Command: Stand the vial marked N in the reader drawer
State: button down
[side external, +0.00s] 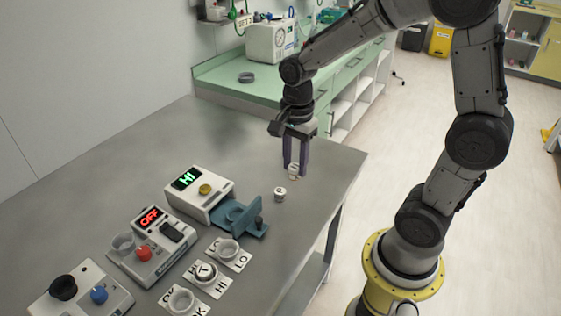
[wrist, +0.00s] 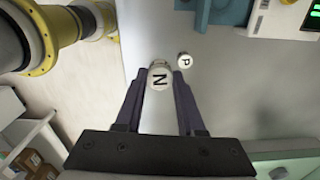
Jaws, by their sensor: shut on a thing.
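My gripper (side external: 294,166) points down near the table's right edge and is shut on the white vial marked N (wrist: 159,77). In the side view this vial (side external: 293,173) shows between the fingertips; I cannot tell whether it touches the table. A second white vial, marked P (wrist: 184,61), stands on the table close beside it, also seen in the side view (side external: 280,194).
A white device with a red "OFF" display (side external: 151,246) and one with black and blue knobs (side external: 80,298) stand at the front left. Cards with round holders (side external: 229,252) lie beside them; the HI one holds a capped vial. Table between gripper and drawer is clear except for vial P.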

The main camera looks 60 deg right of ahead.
jog(key=shift+s+r, duration=0.2)
jog(key=shift+s, duration=0.15)
jog(key=shift+w+r, duration=0.2)
jog(key=shift+w, duration=0.1)
jog(key=w+a+f+n, duration=0.1)
jog(key=w+a+n, duration=0.25)
jog(key=w, duration=0.55)
jog(key=shift+n, duration=0.55)
jog(key=shift+w+a+f, duration=0.4)
jog(key=shift+a+f, duration=0.6)
jog(key=shift+f, duration=0.7)
jog(key=shift+w+a+f, duration=0.45)
jog(key=shift+a+f, duration=0.55)
jog(key=shift+f, duration=0.65)
jog(key=shift+w+a+f, duration=0.4)
jog(key=shift+a+f, duration=0.6)
jog(key=shift+f, duration=0.7)
jog(key=shift+f, duration=0.55)
jog(key=c, duration=0.8)
grip_release()
